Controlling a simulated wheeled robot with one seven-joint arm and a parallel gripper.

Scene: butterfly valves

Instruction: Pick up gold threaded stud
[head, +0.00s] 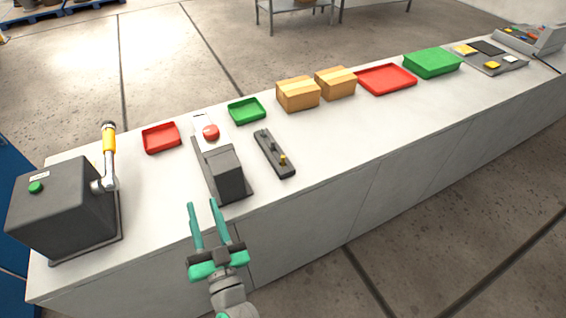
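A small gold stud (282,159) stands at the near end of a long dark holder (271,148) on the bench. Its thread is too small to make out. Darker grey pieces stand farther back in the same holder. My gripper (202,204) has two green fingers spread apart with nothing between them. It is at the front side of the bench, left of and nearer than the holder, and apart from the stud.
Red tray (161,138), green tray (247,111) and cardboard boxes (298,94) line the back.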

